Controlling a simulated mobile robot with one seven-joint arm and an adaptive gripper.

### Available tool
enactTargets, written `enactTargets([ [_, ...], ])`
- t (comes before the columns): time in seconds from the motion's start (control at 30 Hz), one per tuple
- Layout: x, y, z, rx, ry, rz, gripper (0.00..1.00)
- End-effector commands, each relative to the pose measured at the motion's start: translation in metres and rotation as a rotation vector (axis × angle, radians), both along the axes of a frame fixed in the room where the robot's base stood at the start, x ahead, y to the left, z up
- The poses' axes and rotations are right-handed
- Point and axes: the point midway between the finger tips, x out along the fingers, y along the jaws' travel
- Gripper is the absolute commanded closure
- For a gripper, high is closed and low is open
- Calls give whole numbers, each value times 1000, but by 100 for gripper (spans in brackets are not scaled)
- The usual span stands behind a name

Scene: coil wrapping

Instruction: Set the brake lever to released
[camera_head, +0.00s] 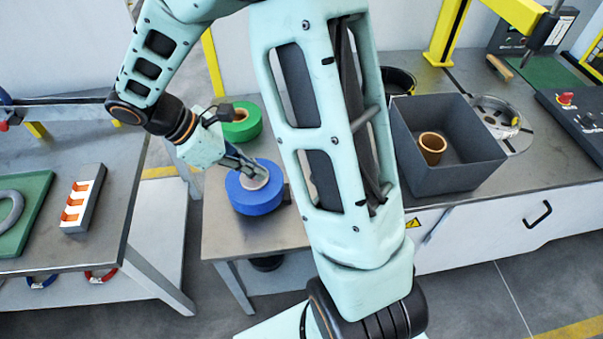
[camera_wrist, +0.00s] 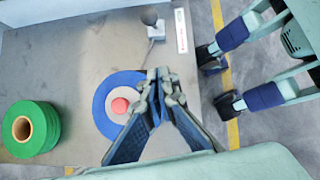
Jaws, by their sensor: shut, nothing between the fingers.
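In the wrist view, a small lever with a dark ball knob (camera_wrist: 149,15) stands on a light grey base (camera_wrist: 156,32) near the table edge. I take it as the brake lever; I cannot tell which setting it is in. In the head view my own arm seems to hide it. My gripper (camera_wrist: 160,76) is shut and empty, over the right edge of a blue disc (camera_wrist: 101,92), with the lever beyond its fingertips and apart from them. In the head view my gripper (camera_head: 262,178) is above the blue disc (camera_head: 250,198).
A green roll (camera_wrist: 44,126) lies left of the blue disc. A red centre (camera_wrist: 119,105) shows in the disc. A white label strip (camera_wrist: 180,30) lies beside the lever. In the head view, a dark bin (camera_head: 455,178) holding a brown ring (camera_head: 432,149) stands on the right bench.

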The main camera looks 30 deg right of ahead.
Motion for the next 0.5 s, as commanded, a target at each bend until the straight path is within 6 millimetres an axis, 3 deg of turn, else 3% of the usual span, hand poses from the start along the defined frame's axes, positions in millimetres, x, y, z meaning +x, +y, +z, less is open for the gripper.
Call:
enactTargets([
  [0.27,0,-2,-2,-1,-3,-2,100],
  [0.5,-5,-19,-27,-2,0,-3,100],
])
